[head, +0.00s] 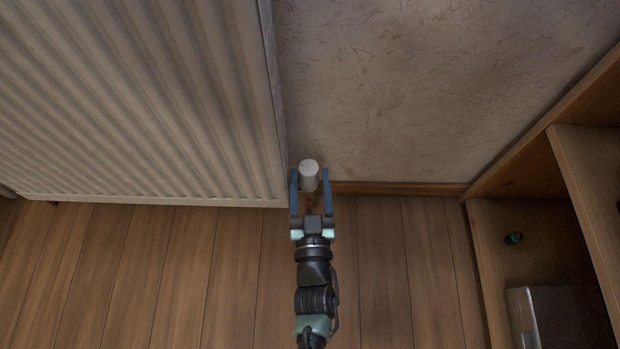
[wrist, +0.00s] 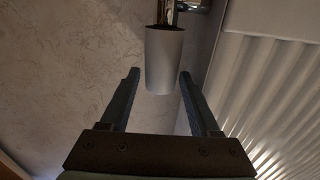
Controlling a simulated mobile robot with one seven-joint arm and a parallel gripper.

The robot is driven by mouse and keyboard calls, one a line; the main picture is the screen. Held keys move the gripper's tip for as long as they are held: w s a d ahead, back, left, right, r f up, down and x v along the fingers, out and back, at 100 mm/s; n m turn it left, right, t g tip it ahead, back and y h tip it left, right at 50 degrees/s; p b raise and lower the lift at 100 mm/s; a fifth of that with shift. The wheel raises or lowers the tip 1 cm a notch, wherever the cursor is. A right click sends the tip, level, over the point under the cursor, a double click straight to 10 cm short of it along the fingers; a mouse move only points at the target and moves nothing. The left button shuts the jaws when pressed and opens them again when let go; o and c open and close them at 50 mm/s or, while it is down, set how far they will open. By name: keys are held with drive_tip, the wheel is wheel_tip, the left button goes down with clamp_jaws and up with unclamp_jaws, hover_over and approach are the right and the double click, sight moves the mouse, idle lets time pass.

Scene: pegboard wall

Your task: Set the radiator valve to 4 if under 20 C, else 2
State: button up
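The radiator valve knob (head: 309,172) is a pale cylinder at the lower right corner of the white radiator (head: 150,100). In the wrist view the knob (wrist: 163,62) hangs from a shiny metal pipe fitting (wrist: 178,8). My gripper (head: 310,176) is open, with one finger on each side of the knob in the head view. In the wrist view the fingertips (wrist: 158,74) also flank its end, with gaps on both sides. No numbers or marks are readable on the knob. No thermometer or temperature reading is visible.
The patterned wall (head: 400,90) is bare beside the radiator. The plank floor (head: 390,260) is clear.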

drive_tip(key=shift+s, duration=0.1)
drive_tip(key=s+p, duration=0.6)
drive_tip(key=s, duration=0.6)
drive_tip(key=shift+s+d, duration=0.4)
